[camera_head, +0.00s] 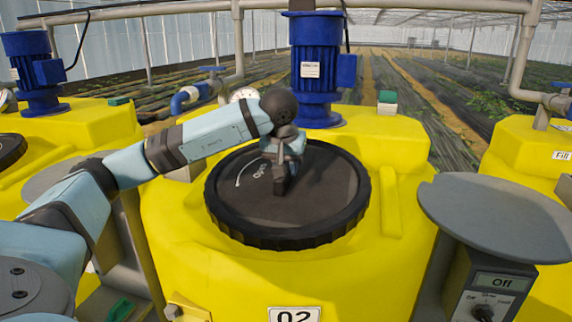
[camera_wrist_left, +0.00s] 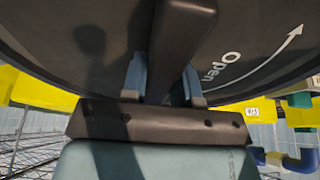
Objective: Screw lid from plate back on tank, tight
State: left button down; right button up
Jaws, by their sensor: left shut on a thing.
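The black ribbed lid (camera_head: 325,205) lies over the mouth of the middle yellow tank (camera_head: 240,275), labelled 02. It looks about level; I cannot tell how far its thread is engaged. My left gripper (camera_head: 286,163) reaches down over the lid and is shut on its raised bar handle. In the left wrist view the fingers (camera_wrist_left: 163,88) sit on both sides of the handle (camera_wrist_left: 182,35), beside the "Open" arrow (camera_wrist_left: 255,60). The round grey plate (camera_head: 500,215) right of the tank is empty. My right gripper is not in view.
A blue motor (camera_head: 316,75) stands on the tank behind the lid, near my left wrist. Another grey plate (camera_head: 62,180) lies left, partly behind my arm. More yellow tanks (camera_head: 525,165) stand on both sides.

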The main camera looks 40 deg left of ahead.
pick_arm(q)
jog(key=shift+r, duration=0.1)
jog(key=shift+f, duration=0.2)
jog(key=shift+f+b, duration=0.35)
dwell(0.8)
jog(key=shift+f, duration=0.4)
jog(key=shift+w+a+f+b, duration=0.1)
jog(key=shift+w+f+b, duration=0.05)
jog(key=shift+f+b, duration=0.45)
dwell(0.4)
jog(key=shift+f, duration=0.15)
dwell(0.5)
dwell(0.5)
